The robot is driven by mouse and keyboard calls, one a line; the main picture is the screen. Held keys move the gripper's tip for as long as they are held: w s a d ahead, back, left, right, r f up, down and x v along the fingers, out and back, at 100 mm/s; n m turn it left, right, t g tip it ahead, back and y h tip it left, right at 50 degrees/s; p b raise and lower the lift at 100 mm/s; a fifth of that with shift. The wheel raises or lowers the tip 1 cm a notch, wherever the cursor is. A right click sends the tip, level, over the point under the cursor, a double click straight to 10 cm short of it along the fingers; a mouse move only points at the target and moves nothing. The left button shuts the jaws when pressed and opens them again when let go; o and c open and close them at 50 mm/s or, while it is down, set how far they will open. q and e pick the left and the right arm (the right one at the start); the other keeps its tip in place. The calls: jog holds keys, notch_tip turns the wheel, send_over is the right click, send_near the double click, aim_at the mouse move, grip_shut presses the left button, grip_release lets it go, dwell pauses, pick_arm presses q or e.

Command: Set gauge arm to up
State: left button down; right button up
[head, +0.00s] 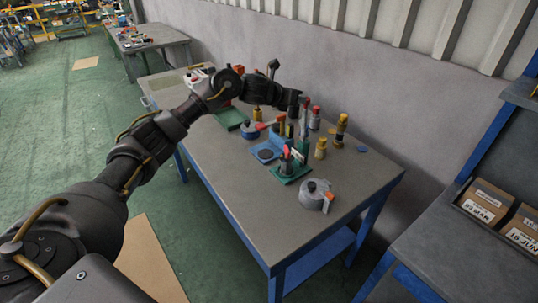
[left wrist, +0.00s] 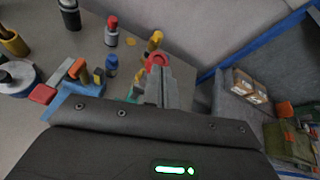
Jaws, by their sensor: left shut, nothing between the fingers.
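A small fixture on a green base (head: 291,172) stands near the middle of the table, with a dark upright body and a red and pale part (head: 287,152) on it. It looks like the gauge, but its arm is too small to read clearly. My left gripper (head: 303,137) points down just above and behind this fixture, shut and empty. In the left wrist view its grey fingers (left wrist: 157,88) are together, with a red curved part (left wrist: 156,61) just past their tips. Whether they touch it I cannot tell. My right gripper is not in view.
A blue tray (head: 267,151) lies left of the fixture, and a round grey device with an orange lever (head: 314,196) stands to the right. Red-topped and yellow bottles (head: 341,128) stand behind. The table's front right is clear. Boxes (head: 486,203) sit on a side bench.

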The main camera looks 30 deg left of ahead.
pick_arm(q)
notch_tip(320, 180, up, 10)
jog(key=s+p, duration=0.2)
jog(key=p, duration=0.4)
jog(key=shift+s+a+f, duration=0.15)
jog(key=shift+s+a, duration=0.2)
jog(key=shift+s, duration=0.05)
